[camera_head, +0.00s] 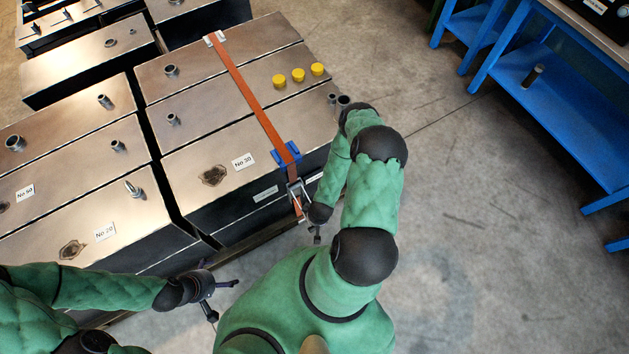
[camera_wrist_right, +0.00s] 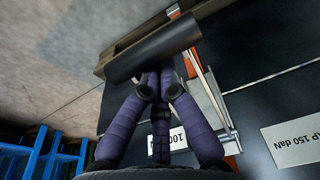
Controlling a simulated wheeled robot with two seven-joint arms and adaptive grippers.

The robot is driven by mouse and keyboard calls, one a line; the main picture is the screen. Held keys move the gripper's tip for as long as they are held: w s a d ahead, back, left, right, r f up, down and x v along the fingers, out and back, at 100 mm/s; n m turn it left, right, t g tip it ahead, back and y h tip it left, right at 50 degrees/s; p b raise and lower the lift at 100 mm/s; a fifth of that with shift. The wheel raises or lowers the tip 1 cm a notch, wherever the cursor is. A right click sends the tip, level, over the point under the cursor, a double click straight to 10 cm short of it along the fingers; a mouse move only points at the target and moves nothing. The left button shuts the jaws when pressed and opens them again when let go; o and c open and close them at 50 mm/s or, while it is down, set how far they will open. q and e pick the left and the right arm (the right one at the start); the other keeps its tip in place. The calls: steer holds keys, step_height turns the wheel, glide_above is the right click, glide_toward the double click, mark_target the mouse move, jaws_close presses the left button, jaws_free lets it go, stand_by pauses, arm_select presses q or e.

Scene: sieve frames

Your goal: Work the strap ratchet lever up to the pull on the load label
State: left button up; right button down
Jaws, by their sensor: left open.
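An orange strap (camera_head: 250,95) runs over the grey metal boxes and down the near dark face. The strap ratchet (camera_head: 298,190) hangs below a blue corner piece (camera_head: 286,154). In the right wrist view its metal frame (camera_wrist_right: 208,98) and a dark cylindrical bar (camera_wrist_right: 155,48) show. My right gripper (camera_wrist_right: 158,88) has its purple fingers converging at this bar; the bar hides the tips, so their hold is unclear. A white load label reading "...AP 150 daN" (camera_wrist_right: 292,141) appears upside down, partly cut off. My left gripper (camera_head: 213,300) is open and empty, left of the ratchet.
A smaller label reading "100..." (camera_wrist_right: 170,138) is partly covered by my fingers. Yellow caps (camera_head: 298,75) stand on the strapped boxes. More boxes (camera_head: 85,60) stand left and behind. A blue bench (camera_head: 560,110) stands right; the concrete floor (camera_head: 480,210) between is clear.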

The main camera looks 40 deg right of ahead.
steer(key=shift+s+a+r+p, duration=0.2)
steer(key=shift+r, duration=0.25)
steer(key=shift+s+a+r+p, duration=0.15)
steer(key=shift+r, duration=0.25)
steer(key=shift+w+d, duration=0.1)
